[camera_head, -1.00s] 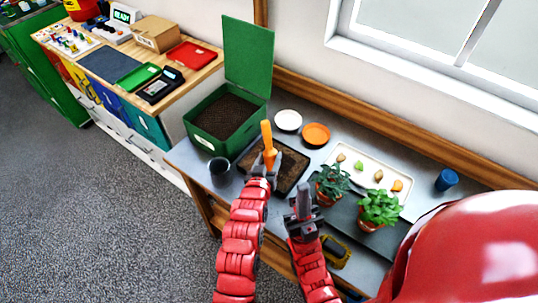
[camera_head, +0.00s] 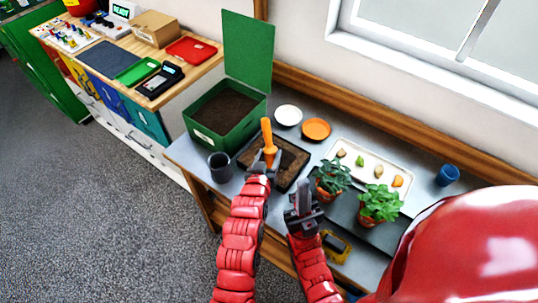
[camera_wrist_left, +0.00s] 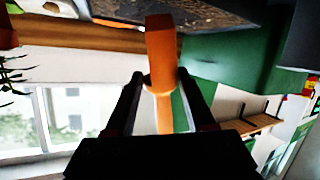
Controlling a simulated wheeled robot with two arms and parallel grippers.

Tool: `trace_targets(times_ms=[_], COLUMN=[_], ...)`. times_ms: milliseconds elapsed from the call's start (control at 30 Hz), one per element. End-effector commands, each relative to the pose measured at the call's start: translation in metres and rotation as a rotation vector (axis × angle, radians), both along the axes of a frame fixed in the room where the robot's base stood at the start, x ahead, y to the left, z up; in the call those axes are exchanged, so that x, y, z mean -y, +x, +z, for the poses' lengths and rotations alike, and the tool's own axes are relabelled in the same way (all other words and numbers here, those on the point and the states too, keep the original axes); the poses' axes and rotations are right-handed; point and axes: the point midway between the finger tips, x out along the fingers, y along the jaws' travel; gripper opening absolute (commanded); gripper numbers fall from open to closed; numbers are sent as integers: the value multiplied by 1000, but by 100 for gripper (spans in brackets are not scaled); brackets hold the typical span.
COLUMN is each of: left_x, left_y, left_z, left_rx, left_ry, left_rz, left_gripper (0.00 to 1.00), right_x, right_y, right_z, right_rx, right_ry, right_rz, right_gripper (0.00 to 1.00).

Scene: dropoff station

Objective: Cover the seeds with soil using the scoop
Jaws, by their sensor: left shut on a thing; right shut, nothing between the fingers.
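My left gripper (camera_head: 262,167) is shut on an orange scoop (camera_head: 267,138) and holds it over the near part of the dark seed tray (camera_head: 292,165), which is filled with brown soil. The scoop stands roughly upright and fills the space between the fingers in the left wrist view (camera_wrist_left: 161,75). Its lower end is hidden by the gripper. The open green bin (camera_head: 209,142) holds dark soil (camera_head: 225,112) and stands behind and left of the tray, lid up. No seeds can be made out in the tray. My right gripper (camera_head: 303,190) is shut and empty, right of the left one.
A dark grey cup (camera_head: 220,167) stands left of the tray. A white dish (camera_head: 288,115) and an orange dish (camera_head: 316,129) sit behind it. Two potted plants (camera_head: 332,178) (camera_head: 379,204), a white tray (camera_head: 372,157) with small items and a blue cup (camera_head: 447,175) are to the right.

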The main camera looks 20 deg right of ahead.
Motion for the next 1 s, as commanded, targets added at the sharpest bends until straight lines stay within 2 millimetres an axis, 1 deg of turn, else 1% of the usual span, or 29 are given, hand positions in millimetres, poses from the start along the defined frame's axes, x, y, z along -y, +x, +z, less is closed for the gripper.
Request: trace_targets(times_ms=[500,667,767,1000], left_x=[0,1,6,24], left_y=[0,1,5,19], left_z=[-11,-11,-11,-10], left_rx=[0,0,0,1], left_ry=[0,0,-1,-3], left_rz=[0,0,0,0], left_gripper=[0,0,0,0], right_x=[0,0,0,0], right_y=[0,0,0,0], right_z=[-7,-7,-9,-16], right_rx=[0,0,0,0], right_ry=[0,0,0,0], right_rz=[0,0,0,0], right_gripper=[0,0,0,0])
